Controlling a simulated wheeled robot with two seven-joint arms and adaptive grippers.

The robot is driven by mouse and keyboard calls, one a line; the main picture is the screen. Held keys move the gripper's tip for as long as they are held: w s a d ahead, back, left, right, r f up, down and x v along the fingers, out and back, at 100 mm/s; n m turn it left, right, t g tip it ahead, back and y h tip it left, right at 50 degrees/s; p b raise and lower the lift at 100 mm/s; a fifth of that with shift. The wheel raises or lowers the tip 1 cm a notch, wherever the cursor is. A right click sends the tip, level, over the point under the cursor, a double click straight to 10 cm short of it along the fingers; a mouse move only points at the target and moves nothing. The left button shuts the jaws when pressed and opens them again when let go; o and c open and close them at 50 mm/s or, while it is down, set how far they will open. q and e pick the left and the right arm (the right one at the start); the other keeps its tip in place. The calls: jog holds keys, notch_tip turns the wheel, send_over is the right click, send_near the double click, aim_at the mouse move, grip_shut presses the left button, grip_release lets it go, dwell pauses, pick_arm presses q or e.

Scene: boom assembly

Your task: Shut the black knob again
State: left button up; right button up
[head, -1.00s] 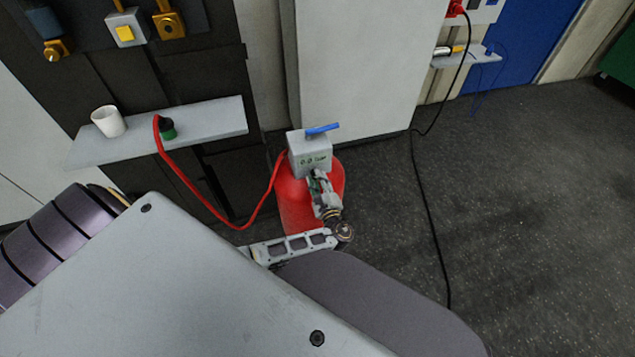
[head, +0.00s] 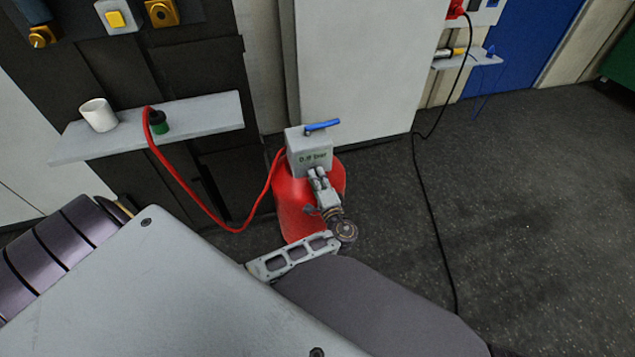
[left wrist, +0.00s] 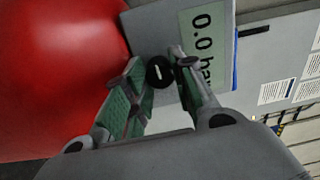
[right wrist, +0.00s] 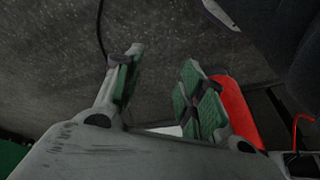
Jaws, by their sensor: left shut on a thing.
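The black knob (left wrist: 160,72) is on the front of the grey box (head: 308,143), beside a green display reading 0.0 bar (left wrist: 206,50). The box sits on top of a red tank (head: 296,205). My left gripper (head: 316,172) is at the front of the box. In the left wrist view, my left gripper (left wrist: 155,70) has its fingertips on either side of the knob and is shut on it. The knob is hidden behind the fingers in the head view. My right gripper (right wrist: 162,65) is open and empty, away from the box, with the red tank (right wrist: 237,110) beyond its right finger.
A blue lever (head: 322,125) is on top of the box. A red hose (head: 190,185) runs from the tank to a shelf (head: 205,112) with a white cup (head: 99,115) and a green-and-black fitting (head: 158,122). A black cable (head: 428,205) lies on the floor at right.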

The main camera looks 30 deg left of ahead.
pick_arm(q)
jog(key=shift+s+f+n+b, duration=0.1)
jog(key=shift+f+n+b, duration=0.1)
jog(key=shift+n+b, duration=0.4)
jog(key=n+b, duration=0.5)
jog(key=n, duration=0.1)
jog(key=shift+g+b, duration=0.3)
jog(key=shift+b, duration=0.1)
jog(key=shift+n+b, duration=0.6)
jog(key=shift+n, duration=0.2)
pick_arm(e)
jog(key=a+f+t+y, duration=0.1)
jog(key=a+f, duration=0.1)
jog(key=f, duration=0.5)
jog(key=w+a+f+m+t+y, duration=0.1)
jog(key=a+f+t, duration=0.1)
jog(key=f, duration=0.5)
jog(key=shift+w, duration=0.25)
pick_arm(q)
jog(key=o, duration=0.8)
jog(key=shift+r, duration=0.1)
jog(key=shift+r, duration=0.15)
pick_arm(e)
jog(key=shift+a, duration=0.1)
pick_arm(q)
notch_tip(320, 180, up, 10)
jog(key=shift+f, duration=0.1)
